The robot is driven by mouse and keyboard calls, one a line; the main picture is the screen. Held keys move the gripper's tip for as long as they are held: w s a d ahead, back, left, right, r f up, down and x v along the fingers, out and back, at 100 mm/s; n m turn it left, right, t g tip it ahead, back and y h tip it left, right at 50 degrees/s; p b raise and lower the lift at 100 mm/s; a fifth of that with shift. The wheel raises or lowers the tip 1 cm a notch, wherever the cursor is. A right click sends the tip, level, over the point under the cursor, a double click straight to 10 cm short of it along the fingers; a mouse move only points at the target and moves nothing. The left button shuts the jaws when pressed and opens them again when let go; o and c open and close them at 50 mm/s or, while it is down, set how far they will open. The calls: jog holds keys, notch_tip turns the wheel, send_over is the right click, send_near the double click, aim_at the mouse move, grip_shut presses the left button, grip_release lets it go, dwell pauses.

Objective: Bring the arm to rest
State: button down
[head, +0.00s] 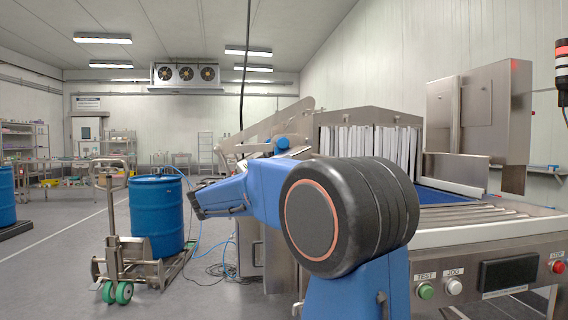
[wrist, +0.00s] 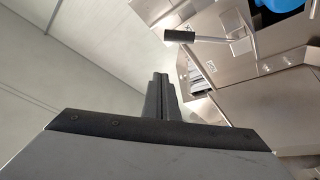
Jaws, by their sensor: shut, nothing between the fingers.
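In the wrist view my gripper (wrist: 161,78) points up the picture, its two dark fingers closed together with nothing between them. Behind the fingers are a pale wall and the steel side of a machine; the fingers look clear of both. In the head view my blue arm (head: 262,190) is bent, with its large dark joint in front of the machine and its forearm reaching left. I cannot make out the fingers in the head view.
The tunnel machine with white strip curtains (head: 370,146) and a roller conveyor (head: 480,228) stands on the right. A black-handled lever (wrist: 180,36) sticks out of the machine near the fingers. A blue drum (head: 157,218) on a steel lift cart (head: 110,250) stands left; floor beyond is open.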

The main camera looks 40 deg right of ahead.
dwell(0.3)
jog(key=s+a+f+n+t+y, duration=0.25)
jog(key=s+f+y, duration=0.25)
jog(key=s+f, duration=0.45)
jog(key=s+a+f+n+t+y, duration=0.15)
jog(key=s+f+n+y, duration=0.35)
jog(key=f, duration=0.8)
jog(key=s+a+f+n+t+y, duration=0.1)
jog(key=s+a+f+t+y, duration=0.1)
jog(key=s+a+f+y, duration=0.3)
jog(key=s+a+f+n+t+y, duration=0.1)
jog(key=s+a+f+y, duration=0.5)
jog(key=a+f, duration=0.8)
jog(key=s+a+t, duration=0.1)
jog(key=s+a, duration=0.1)
jog(key=a, duration=0.2)
jog(key=shift+f+n+y, duration=0.2)
jog(key=shift+n+y, duration=0.1)
jog(key=shift+n, duration=0.05)
jog(key=shift+a, duration=0.1)
